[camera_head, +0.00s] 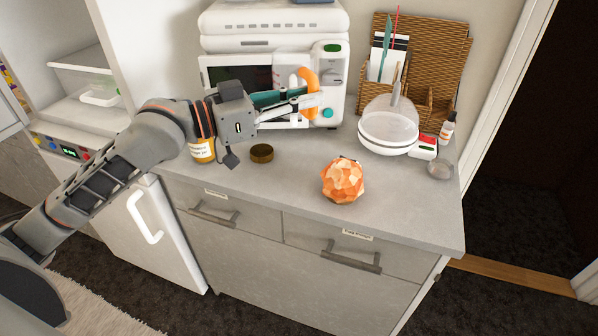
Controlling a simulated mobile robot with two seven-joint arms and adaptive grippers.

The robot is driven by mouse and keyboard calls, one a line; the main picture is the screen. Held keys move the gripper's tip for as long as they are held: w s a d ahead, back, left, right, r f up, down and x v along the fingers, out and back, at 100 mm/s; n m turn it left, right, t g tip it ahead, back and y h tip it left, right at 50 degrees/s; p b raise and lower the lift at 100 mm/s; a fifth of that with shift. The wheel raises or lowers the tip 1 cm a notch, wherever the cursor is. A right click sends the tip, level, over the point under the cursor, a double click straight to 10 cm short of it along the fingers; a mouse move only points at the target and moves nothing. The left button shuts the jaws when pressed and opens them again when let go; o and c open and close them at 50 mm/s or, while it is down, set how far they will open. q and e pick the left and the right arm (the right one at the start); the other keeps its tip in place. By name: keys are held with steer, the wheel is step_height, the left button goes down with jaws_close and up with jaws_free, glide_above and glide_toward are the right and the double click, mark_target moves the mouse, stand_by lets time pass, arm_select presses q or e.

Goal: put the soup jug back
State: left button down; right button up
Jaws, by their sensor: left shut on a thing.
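The soup jug (285,62) looks like a clear jug with an orange handle (311,80) on its right side. It is in front of the white microwave (334,92) at the back of the counter. My left gripper (308,98) comes in from the left and is shut on the jug at its handle. The fingers and the wrist hide the lower part of the jug, so I cannot tell whether it touches the counter. My right gripper is not in view.
An orange faceted ball (343,180), a dark round lid (262,153) and a labelled jar (202,150) stand on the counter (300,170). A glass-and-white bowl (388,130) and a wicker organiser (428,55) are at the right.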

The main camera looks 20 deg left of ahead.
arm_select(q)
step_height(320, 180, down, 18)
steer(key=b, duration=0.5)
steer(key=shift+f, duration=0.35)
steer(key=shift+r, duration=0.15)
steer(key=shift+f+b, duration=0.3)
steer(key=c, duration=2)
jaws_free()
steer(key=shift+r, duration=0.1)
